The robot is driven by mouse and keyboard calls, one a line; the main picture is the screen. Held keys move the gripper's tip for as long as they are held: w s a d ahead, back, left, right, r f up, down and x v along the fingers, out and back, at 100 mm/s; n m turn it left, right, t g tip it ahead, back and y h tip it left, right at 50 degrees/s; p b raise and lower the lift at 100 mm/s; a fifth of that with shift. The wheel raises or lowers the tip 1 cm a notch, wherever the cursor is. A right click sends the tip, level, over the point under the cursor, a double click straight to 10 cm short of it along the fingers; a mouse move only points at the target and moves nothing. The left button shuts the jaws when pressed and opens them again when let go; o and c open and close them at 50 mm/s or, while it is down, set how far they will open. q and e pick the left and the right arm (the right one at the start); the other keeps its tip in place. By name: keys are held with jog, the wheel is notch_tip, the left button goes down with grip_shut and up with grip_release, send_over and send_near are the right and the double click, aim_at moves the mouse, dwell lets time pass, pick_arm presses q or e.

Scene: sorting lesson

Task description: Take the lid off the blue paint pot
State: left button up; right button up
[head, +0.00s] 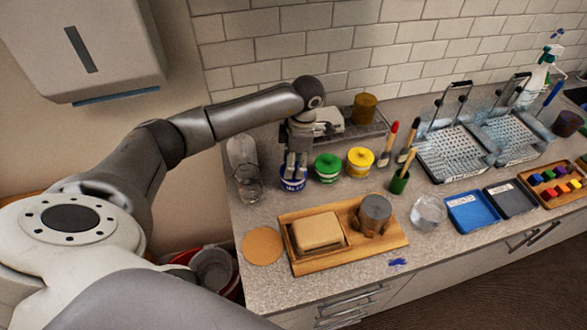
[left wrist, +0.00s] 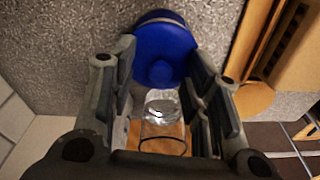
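The blue paint pot (head: 292,186) stands on the counter, left of the green and yellow pots, partly covered by my left gripper. My left gripper (head: 295,169) points down at the pot from above. Whether the fingertips touch the lid cannot be told. My right gripper is not in view.
The green pot (head: 327,168) stands close on the right, with the yellow pot (head: 360,162) beyond. A clear glass (head: 249,184) stands close on the left. In front are a wooden board (head: 302,266) and a cork disc (head: 262,246). A rack (head: 366,133) stands behind.

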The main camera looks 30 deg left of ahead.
pick_arm(q)
jog(key=c, duration=0.8)
